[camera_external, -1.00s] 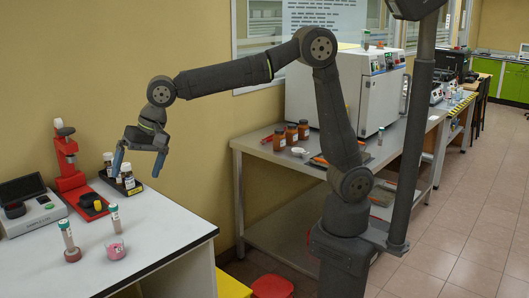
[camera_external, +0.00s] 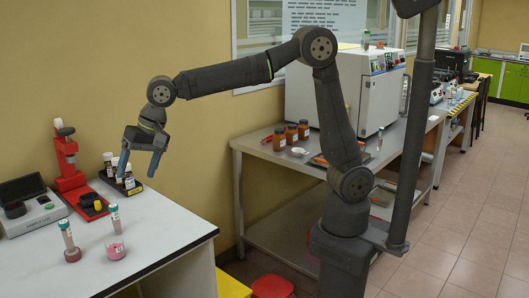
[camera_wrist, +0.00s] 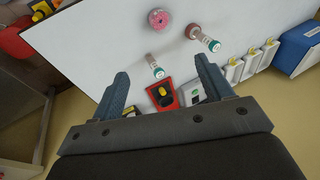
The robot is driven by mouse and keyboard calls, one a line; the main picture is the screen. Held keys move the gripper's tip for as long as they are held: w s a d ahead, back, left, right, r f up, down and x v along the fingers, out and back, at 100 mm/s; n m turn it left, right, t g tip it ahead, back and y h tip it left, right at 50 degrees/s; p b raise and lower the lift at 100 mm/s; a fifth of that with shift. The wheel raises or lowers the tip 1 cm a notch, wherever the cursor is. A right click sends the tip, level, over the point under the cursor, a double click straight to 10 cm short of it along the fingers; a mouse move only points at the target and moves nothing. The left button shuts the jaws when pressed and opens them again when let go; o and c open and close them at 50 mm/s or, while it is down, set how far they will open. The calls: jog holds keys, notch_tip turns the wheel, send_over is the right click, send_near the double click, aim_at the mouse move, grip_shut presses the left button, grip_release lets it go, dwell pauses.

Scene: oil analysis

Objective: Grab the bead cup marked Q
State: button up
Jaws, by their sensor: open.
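A small clear cup with pink contents (camera_external: 116,250), which looks like the bead cup, stands on the white bench near its front edge. In the wrist view the cup (camera_wrist: 159,20) is at the top, beyond the fingertips. No letter Q can be read on it. My gripper (camera_external: 138,171) is open and empty, pointing down above the back of the bench, well above and behind the cup.
A capped tube in a reddish base (camera_external: 68,240) stands left of the cup, and another capped tube (camera_external: 115,217) stands behind it. The bench's right front is clear.

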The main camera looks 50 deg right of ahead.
jog(key=n+g, duration=0.1)
jog(key=n, duration=1.3)
send_near(115, 245)
jog(key=shift+n, duration=0.3)
jog(key=x, duration=0.4)
jog(key=shift+s, duration=0.4)
jog(key=shift+a+x, duration=0.2)
jog(key=shift+x, duration=1.2)
jog(key=shift+a+x, duration=0.2)
jog(key=shift+x, duration=1.15)
jog(key=shift+s+r, duration=0.15)
jog(key=c, duration=1.1)
jog(key=shift+o, duration=0.2)
